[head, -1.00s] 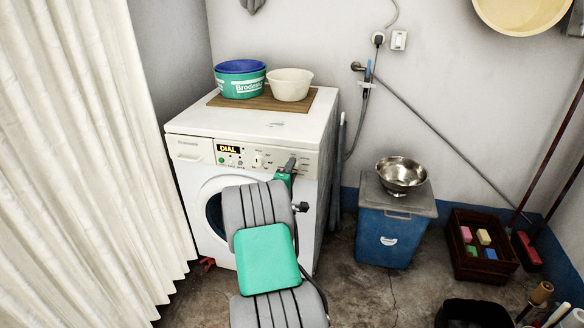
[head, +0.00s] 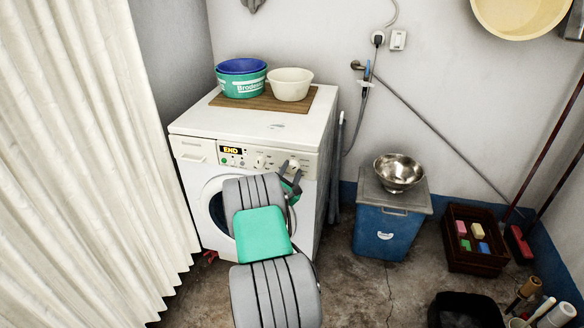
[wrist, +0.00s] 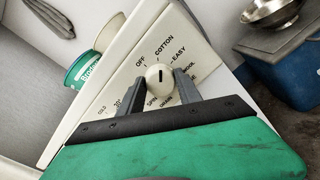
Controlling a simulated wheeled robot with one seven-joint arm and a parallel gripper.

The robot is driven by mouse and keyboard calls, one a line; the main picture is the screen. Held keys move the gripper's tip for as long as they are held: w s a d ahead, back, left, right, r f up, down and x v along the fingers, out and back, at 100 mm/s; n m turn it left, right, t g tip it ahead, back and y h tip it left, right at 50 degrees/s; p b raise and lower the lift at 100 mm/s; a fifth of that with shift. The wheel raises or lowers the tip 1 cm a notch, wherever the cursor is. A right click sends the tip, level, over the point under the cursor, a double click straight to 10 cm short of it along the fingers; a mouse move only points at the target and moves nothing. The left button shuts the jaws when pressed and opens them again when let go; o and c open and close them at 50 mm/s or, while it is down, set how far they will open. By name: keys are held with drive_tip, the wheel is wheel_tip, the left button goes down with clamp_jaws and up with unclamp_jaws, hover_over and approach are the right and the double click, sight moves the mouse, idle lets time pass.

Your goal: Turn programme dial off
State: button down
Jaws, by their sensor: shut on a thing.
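The programme dial (wrist: 158,76) is a cream round knob with a dark line, on the washing machine's panel. In the wrist view, OFF is printed up and left of it, COTTON above and EASY to the right. Which label the line meets, I cannot tell. My gripper (wrist: 160,82) is shut on the dial, one grey finger on each side. In the head view my gripper (head: 291,170) is at the right part of the panel and covers most of the dial. The machine's display (head: 231,150) reads END.
The washing machine (head: 200,125) carries a wooden board with a green basin (head: 240,87) and a cream bowl (head: 290,85). A white curtain (head: 80,150) hangs left. A blue bin (head: 384,232) with a steel bowl (head: 398,172) stands right, beside a dark crate (head: 470,262).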

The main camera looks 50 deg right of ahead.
drive_tip(key=n+p, duration=0.3)
drive_tip(key=n, duration=0.2)
drive_tip(key=shift+r+n, duration=0.15)
drive_tip(key=shift+n, duration=0.15)
drive_tip(key=shift+w+n+p, duration=0.1)
drive_tip(key=shift+n+p, duration=0.8)
drive_tip(key=shift+n, duration=1)
drive_tip(key=c, duration=0.8)
unclamp_jaws()
drive_tip(key=shift+a, duration=0.15)
drive_tip(key=v, duration=0.7)
drive_tip(key=shift+a, duration=0.25)
